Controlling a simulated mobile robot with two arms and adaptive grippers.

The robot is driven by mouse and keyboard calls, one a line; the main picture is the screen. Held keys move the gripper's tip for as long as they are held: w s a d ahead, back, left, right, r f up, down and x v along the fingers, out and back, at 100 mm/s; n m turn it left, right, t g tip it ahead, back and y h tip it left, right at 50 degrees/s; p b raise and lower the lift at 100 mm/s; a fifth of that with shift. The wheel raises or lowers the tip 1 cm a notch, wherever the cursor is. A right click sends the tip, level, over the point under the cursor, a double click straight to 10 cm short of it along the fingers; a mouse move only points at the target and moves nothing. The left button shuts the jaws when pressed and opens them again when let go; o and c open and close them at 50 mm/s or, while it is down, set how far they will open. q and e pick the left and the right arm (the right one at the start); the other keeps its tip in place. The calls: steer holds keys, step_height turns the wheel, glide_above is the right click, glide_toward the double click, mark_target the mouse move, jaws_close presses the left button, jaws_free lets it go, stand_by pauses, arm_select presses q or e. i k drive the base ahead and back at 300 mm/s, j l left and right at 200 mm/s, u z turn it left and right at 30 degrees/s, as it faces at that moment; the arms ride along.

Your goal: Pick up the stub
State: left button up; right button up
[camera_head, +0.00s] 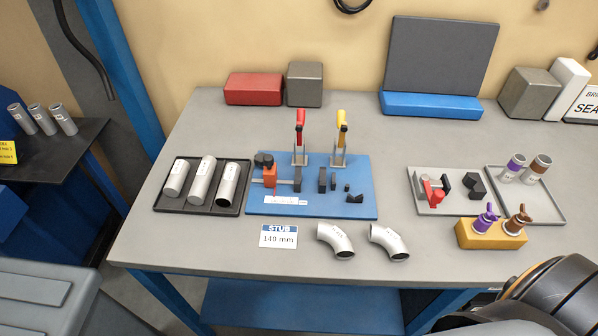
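Three silvery metal tube stubs lie side by side in a black tray (199,209) at the left of the bench: a left stub (177,179), a middle stub (202,182) and a right stub (228,184). The middle one looks longest. Small marks on them are too small to read. A card (278,237) reading "STUB 140 mm" lies in front of the blue fixture board. Neither of my grippers shows. A dark rounded part of one of my arms fills the bottom right corner.
A blue fixture board (350,205) with red and yellow handled clamps stands right of the tray. Two pipe elbows (335,240) (388,242) lie near the front edge. A grey plate, another tray (552,212) and a yellow block (480,238) stand right. More tubes (43,119) stand on a side table.

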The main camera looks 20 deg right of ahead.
mark_target(199, 189)
steer(key=j+z, duration=0.3)
steer(key=z, duration=0.15)
steer(key=k+j+z, duration=0.2)
steer(key=z, duration=0.25)
steer(key=k+j+z, duration=0.15)
steer(key=j+z, duration=0.3)
steer(key=l, duration=0.1)
